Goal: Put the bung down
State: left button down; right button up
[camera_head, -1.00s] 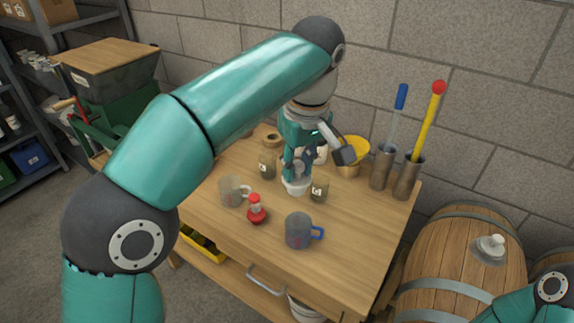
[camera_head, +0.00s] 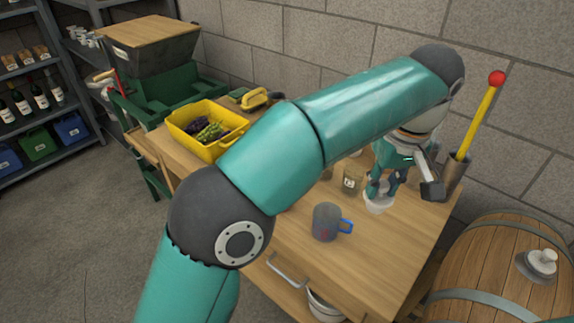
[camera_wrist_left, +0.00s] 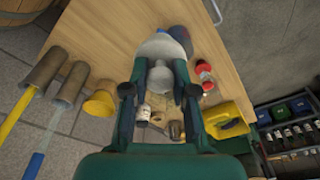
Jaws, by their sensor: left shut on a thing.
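My left gripper (camera_head: 378,188) is shut on the white bung (camera_head: 377,204), over the right part of the wooden table. In the left wrist view the bung (camera_wrist_left: 160,48) shows between the fingers of my left gripper (camera_wrist_left: 160,82), its broad pale end pointing away from my palm. I cannot tell whether the bung touches the tabletop. My right gripper is not in view.
A labelled jar (camera_head: 352,180) stands close left of the bung. A grey mug (camera_head: 326,222) with a blue handle is nearer the front. A yellow crate (camera_head: 240,126) holds grapes. Bare tabletop (camera_head: 395,245) lies in front of the bung. A barrel (camera_head: 490,260) stands right.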

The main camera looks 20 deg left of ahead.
aim_at(392, 199)
pick_arm(q)
jog(key=shift+d+f+m, duration=0.3)
jog(key=shift+d+f, duration=0.6)
jog(key=shift+f, duration=0.05)
jog(key=shift+s+d+f+b, duration=0.1)
jog(key=shift+d+f+b, duration=0.1)
jog(key=shift+d+b, duration=0.1)
jog(key=shift+f+b, duration=1)
jog(key=shift+f, duration=8.85)
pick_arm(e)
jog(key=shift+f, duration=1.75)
pick_arm(q)
jog(key=shift+f, duration=0.2)
jog(key=c, duration=0.9)
grip_release()
jog(key=shift+r, duration=0.1)
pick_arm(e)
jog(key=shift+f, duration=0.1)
pick_arm(q)
jog(key=shift+r, duration=0.1)
